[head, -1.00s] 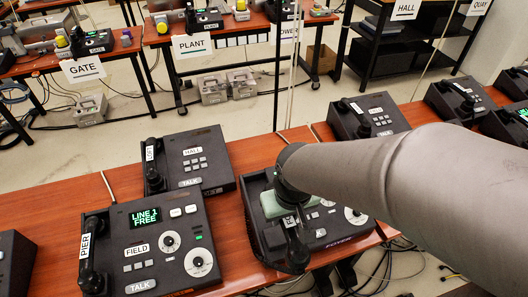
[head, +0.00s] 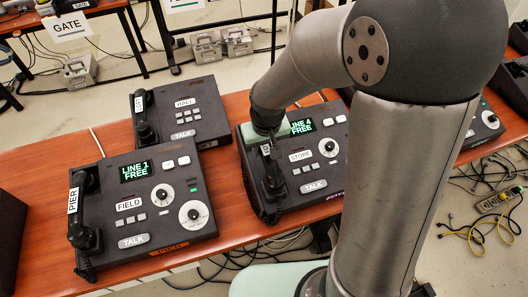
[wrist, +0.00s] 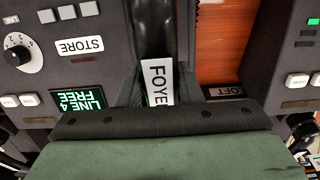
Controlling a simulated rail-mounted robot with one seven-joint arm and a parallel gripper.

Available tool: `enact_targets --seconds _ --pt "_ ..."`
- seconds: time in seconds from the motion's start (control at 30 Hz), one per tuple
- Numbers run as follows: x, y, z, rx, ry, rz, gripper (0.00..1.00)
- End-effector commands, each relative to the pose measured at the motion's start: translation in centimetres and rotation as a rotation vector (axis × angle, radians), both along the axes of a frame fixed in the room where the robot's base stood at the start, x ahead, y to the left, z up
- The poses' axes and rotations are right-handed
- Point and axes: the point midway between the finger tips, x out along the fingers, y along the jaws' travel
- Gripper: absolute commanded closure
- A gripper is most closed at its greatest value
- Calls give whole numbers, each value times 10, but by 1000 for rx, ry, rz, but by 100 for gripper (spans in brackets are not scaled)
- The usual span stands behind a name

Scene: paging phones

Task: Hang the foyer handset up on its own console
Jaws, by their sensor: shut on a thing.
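The foyer handset (head: 272,178) is dark, with a white label that reads FOYE in the wrist view (wrist: 157,82); the label's end is hidden. My gripper (head: 266,138) is shut on it from above. The handset lies lengthwise along the left side of the console with the STORE label (head: 301,156), whose screen reads LINE 4 FREE. A coiled cord hangs at its near end. I cannot tell whether it rests in the cradle or is just above it; gripper and handset hide the cradle. The console's front nameplate (head: 335,195) is too small to read.
To the left is the console labelled FIELD (head: 128,205), with the PIER handset (head: 78,205) on it. Behind it is the HALL console (head: 186,102) with another handset. A strip of bare red-brown table (head: 222,180) lies between the consoles. Cables lie on the floor at right.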

Motion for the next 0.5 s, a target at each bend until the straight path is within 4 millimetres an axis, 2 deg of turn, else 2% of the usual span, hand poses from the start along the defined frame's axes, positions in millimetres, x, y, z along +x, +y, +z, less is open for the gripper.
enact_targets --seconds 0.03,0.07,0.3,0.47,0.5 --pt "0 0 -13 0 -1 0 97" --pt "0 0 -14 1 -2 0 97" --pt "0 0 -11 1 -3 0 97" --pt "0 0 -17 1 -2 0 97" --pt "0 0 -15 1 -2 0 56"
